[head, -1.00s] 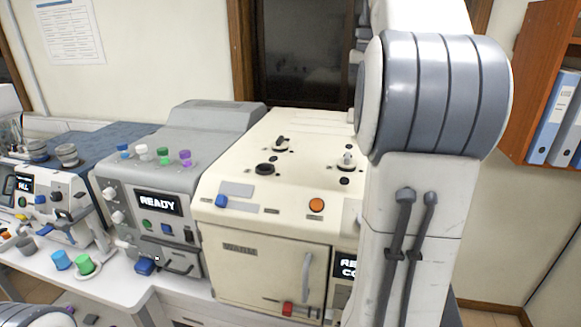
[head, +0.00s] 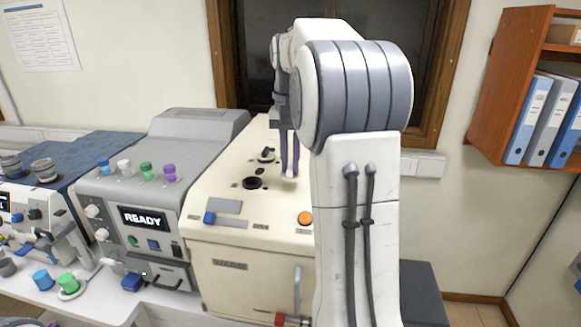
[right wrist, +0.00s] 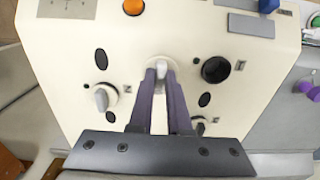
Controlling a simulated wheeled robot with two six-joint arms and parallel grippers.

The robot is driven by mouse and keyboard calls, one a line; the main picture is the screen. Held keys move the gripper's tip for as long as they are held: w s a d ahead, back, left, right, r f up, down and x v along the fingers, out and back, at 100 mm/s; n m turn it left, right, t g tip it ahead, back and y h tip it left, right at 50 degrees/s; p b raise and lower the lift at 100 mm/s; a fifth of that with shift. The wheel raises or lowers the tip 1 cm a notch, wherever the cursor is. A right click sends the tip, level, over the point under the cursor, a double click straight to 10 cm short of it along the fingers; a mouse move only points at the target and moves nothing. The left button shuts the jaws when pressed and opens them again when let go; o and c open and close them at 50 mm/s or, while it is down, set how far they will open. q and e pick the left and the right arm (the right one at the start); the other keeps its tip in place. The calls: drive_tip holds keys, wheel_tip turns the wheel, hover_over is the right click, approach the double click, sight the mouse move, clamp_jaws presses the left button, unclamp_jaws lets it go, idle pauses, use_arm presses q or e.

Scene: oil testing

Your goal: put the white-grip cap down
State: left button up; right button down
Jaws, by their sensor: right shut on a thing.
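My right gripper (head: 290,172) points down over the cream machine's top (head: 232,165). In the right wrist view its purple fingers (right wrist: 160,80) are shut on a cap's white grip (right wrist: 161,68). The cap's underside is hidden, so I cannot tell whether it touches the top. An open round black hole (right wrist: 215,69) lies to its right there, and it also shows in the head view (head: 252,183). Another cap with a white grip (right wrist: 103,97) sits at the left in the wrist view. A dark-based cap (head: 267,155) sits behind the hole. My left gripper is not in view.
The grey machine with a READY screen (head: 145,218) stands to the left, with several coloured knobs on top. Green (head: 68,284) and blue (head: 42,280) caps are on the white bench. An orange button (head: 305,218) is near the cream machine's front edge. My right arm hides its right side.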

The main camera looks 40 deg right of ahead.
sight(291, 167)
wheel_tip(291, 167, down, 2)
drive_tip(key=shift+f, duration=0.15)
drive_tip(key=shift+f, duration=0.1)
drive_tip(key=shift+f, duration=0.1)
drive_tip(key=c, duration=0.9)
unclamp_jaws()
drive_tip(key=shift+o, duration=0.2)
wheel_tip(291, 167, up, 12)
drive_tip(key=shift+r+p, duration=0.25)
drive_tip(key=shift+p, duration=0.1)
